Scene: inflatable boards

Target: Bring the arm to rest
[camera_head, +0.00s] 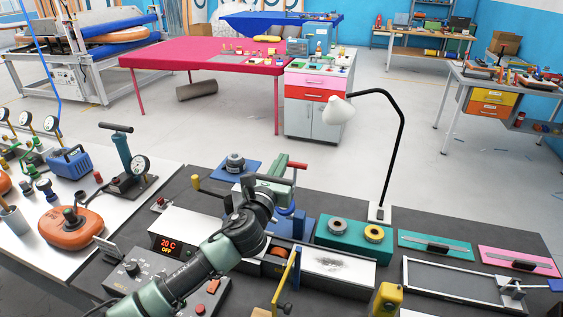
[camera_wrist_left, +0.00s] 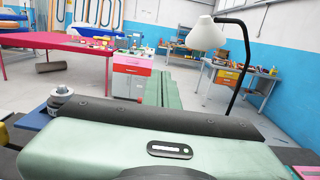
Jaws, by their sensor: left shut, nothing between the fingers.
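My left arm comes in from the lower left in the head view, over the dark workbench (camera_head: 460,227). Its grey-green left gripper (camera_head: 281,161) is shut and empty, pointing away from me above the back part of the bench. In the left wrist view the gripper (camera_wrist_left: 170,75) shows its long green fingers side by side, closed, beyond the wide green gripper body. Nothing is held. What lies directly under the gripper is partly hidden by the arm. My right gripper is in neither view.
A lamp (camera_head: 340,108) with a black curved stem stands right of the gripper. A teal tray (camera_head: 335,243) with two rings, a heater box (camera_head: 185,230) reading 20 C and a pressure gauge (camera_head: 140,165) are nearby. Open floor lies behind the bench.

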